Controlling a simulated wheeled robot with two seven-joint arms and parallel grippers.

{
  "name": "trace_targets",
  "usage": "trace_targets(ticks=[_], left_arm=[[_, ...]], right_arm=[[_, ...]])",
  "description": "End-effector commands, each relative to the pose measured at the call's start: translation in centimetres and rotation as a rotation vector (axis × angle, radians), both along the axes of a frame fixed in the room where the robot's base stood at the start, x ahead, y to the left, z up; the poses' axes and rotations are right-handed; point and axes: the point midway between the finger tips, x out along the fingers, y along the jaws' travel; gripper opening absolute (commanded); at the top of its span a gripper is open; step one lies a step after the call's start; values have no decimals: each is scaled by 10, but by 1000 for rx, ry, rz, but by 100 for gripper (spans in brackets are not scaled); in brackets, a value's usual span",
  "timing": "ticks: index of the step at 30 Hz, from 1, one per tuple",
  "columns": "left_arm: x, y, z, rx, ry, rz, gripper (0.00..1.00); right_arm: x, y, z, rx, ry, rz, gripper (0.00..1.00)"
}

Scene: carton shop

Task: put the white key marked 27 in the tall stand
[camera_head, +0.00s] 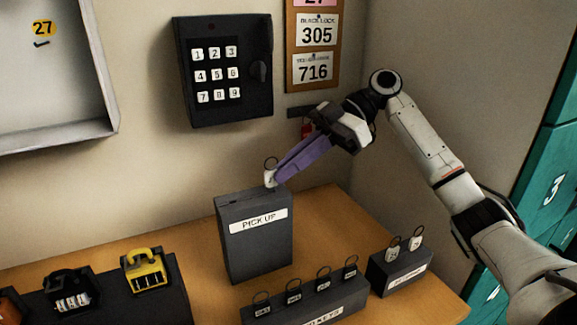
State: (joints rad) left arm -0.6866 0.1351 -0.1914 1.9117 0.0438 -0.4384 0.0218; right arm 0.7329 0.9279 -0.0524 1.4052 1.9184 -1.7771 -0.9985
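A white key (270,179) with a dark ring stands upright at the top of the tall dark stand (258,252) labelled PICK UP. Its mark is too small to read. My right gripper (277,179) reaches in from the upper right, and its purple fingers look closed on the key's right side. The key's lower end meets the stand's top; I cannot tell how deep it sits in it. My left gripper is out of view.
A low dark rack (308,305) holds several dark keys in front. A smaller rack (398,274) at right holds two white keys. Padlocks, including a yellow one (145,275), sit at left. A keypad box (222,72) and number board (315,48) hang behind.

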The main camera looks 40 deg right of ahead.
Motion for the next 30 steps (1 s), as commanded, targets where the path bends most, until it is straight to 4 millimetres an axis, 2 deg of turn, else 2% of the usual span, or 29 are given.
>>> trace_targets(ticks=[29,30], left_arm=[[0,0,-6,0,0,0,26],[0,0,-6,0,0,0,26]], right_arm=[[0,0,-10,0,0,0,0],[0,0,-10,0,0,0,6]])
